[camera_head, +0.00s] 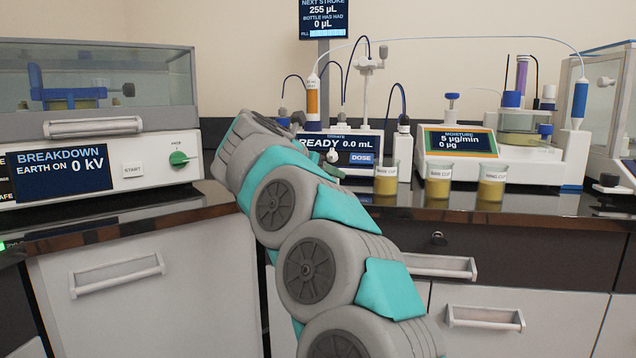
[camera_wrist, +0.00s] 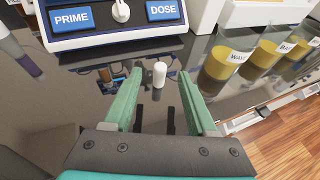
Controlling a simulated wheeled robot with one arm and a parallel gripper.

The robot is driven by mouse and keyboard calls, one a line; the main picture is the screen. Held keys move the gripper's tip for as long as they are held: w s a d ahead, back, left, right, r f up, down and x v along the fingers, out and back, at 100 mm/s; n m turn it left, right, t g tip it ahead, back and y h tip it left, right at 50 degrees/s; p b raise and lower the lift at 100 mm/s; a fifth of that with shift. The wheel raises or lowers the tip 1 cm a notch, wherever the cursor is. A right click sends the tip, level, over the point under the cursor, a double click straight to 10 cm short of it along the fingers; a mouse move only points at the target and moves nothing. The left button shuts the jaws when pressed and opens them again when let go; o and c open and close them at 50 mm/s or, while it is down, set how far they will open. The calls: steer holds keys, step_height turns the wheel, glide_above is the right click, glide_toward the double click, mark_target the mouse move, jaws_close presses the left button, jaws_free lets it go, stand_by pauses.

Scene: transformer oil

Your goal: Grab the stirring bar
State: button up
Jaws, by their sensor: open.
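The stirring bar is a small white capsule (camera_wrist: 160,75) on the dark glossy bench top in the wrist view. It lies between the tips of my gripper (camera_wrist: 160,82), near the front of the dosing unit. My gripper's two green fingers are spread apart, one on each side of the bar, with visible gaps. I cannot tell how high the fingertips are above the bench. In the head view my arm hides the bar, and only a bit of green finger (camera_head: 332,170) shows past the wrist.
The dosing unit (camera_head: 356,145) with PRIME and DOSE buttons stands just beyond the bar. Labelled beakers of yellow liquid (camera_head: 386,181) stand close to the right of my gripper. The breakdown tester (camera_head: 100,165) is at left, the moisture meter (camera_head: 461,141) at right.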

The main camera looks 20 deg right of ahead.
steer(key=p+x, duration=0.1)
steer(key=x, duration=0.6)
steer(key=shift+w+d+f, duration=0.1)
steer(key=shift+d, duration=0.15)
jaws_close()
stand_by(0.4)
